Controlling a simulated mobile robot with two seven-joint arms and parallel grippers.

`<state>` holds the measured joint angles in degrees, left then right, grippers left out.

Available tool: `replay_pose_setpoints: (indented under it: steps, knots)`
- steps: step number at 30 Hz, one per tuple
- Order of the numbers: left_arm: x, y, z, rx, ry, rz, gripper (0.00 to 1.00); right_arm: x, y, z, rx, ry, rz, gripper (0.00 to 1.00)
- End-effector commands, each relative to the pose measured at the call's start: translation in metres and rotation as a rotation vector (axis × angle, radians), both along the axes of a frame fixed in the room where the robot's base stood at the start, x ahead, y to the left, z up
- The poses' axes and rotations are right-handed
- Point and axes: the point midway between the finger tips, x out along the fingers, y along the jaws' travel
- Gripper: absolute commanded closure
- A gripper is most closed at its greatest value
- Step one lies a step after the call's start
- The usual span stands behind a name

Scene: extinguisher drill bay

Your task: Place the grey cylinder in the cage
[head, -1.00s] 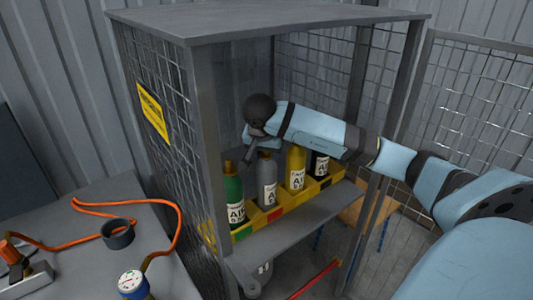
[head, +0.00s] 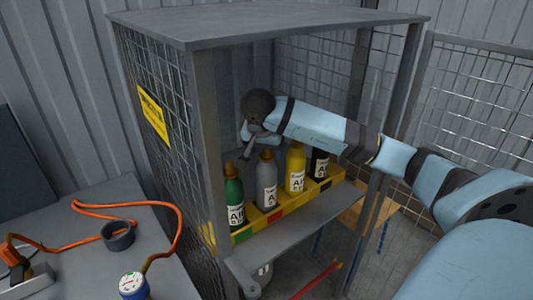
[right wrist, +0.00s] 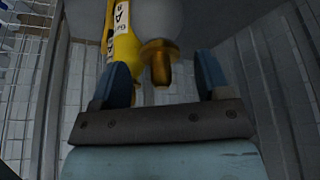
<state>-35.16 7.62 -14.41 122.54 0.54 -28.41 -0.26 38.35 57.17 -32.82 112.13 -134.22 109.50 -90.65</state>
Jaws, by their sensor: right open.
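The grey cylinder (head: 267,185) stands upright in the yellow rack (head: 243,235) on the cage shelf, between the green cylinder (head: 234,200) and the yellow cylinder (head: 295,168). My right gripper (head: 247,152) is inside the cage, just above and left of the grey cylinder's brass top. In the right wrist view, the open fingers (right wrist: 160,85) are apart, with the grey cylinder (right wrist: 165,18) and its brass valve (right wrist: 158,62) between and beyond them. Nothing is gripped. The yellow cylinder (right wrist: 124,48) is beside it. My left gripper is out of view.
A black cylinder (head: 320,163) stands at the rack's right end. The cage (head: 208,130) has a front post and mesh sides close to my arm. At left, a bench (head: 75,235) bears an orange hose (head: 176,225), a dark ring (head: 118,236) and a gauge (head: 132,284).

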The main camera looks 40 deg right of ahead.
Motion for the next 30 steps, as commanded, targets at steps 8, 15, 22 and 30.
replay_pose_setpoints:
  steps: [8,15,22,30]
  knots:
    - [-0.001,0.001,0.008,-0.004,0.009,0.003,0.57,-0.012,0.020,0.063,-0.002,-0.005,0.002,0.31]
    - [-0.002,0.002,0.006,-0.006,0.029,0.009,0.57,-0.018,0.030,0.088,-0.001,-0.003,0.001,0.31]
    - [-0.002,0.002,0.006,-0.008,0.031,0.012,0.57,-0.020,0.032,0.092,-0.001,-0.001,-0.001,0.31]
    - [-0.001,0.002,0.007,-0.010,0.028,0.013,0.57,-0.019,0.032,0.091,0.000,0.000,0.000,0.31]
